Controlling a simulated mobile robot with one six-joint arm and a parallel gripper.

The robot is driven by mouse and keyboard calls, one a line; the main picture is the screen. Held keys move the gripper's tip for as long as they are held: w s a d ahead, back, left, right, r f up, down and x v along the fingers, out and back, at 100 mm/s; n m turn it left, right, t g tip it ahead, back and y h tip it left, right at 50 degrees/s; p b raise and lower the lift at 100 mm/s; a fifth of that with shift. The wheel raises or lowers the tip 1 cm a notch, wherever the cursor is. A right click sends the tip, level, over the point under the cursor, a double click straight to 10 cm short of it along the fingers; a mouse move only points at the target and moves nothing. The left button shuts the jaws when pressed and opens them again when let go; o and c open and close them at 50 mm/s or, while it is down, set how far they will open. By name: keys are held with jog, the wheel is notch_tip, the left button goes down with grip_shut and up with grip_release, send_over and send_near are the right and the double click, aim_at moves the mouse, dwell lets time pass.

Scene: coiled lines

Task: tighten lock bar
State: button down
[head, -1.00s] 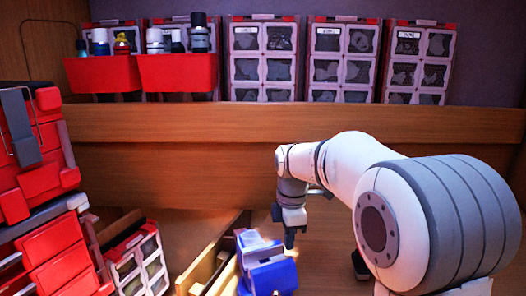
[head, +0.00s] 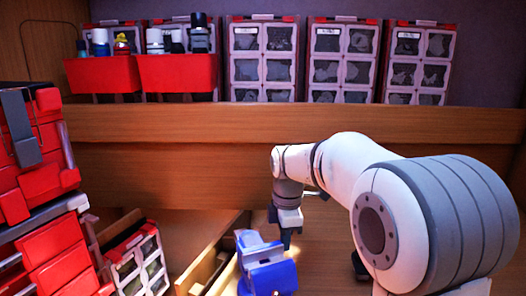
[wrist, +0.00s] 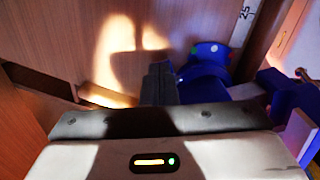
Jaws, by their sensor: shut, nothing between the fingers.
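A blue vise-like device (head: 268,278) with a paler upper part stands at the bottom middle of the head view. Blue parts of it also show at the right of the wrist view (wrist: 285,100). My gripper (head: 286,242) points down just behind and to the right of its top. The dark fingers (wrist: 158,85) are together and empty in the wrist view. I cannot tell whether they touch the blue device. I cannot pick out the lock bar with certainty; a small rod end (wrist: 302,74) shows at the right edge of the wrist view.
An open wooden drawer or tray (head: 215,265) lies left of the blue device. Red tool boxes (head: 45,160) stack at the far left. Red bins (head: 178,75) with bottles and several drawer cabinets (head: 262,60) stand on the back ledge (head: 300,123).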

jog(key=shift+s+p, duration=0.35)
jog(key=shift+p, duration=0.3)
jog(key=shift+d, duration=0.2)
dwell(0.5)
jog(key=shift+d, duration=0.3)
notch_tip(320, 180, up, 6)
jog(key=p, duration=0.5)
jog(key=shift+w, duration=0.1)
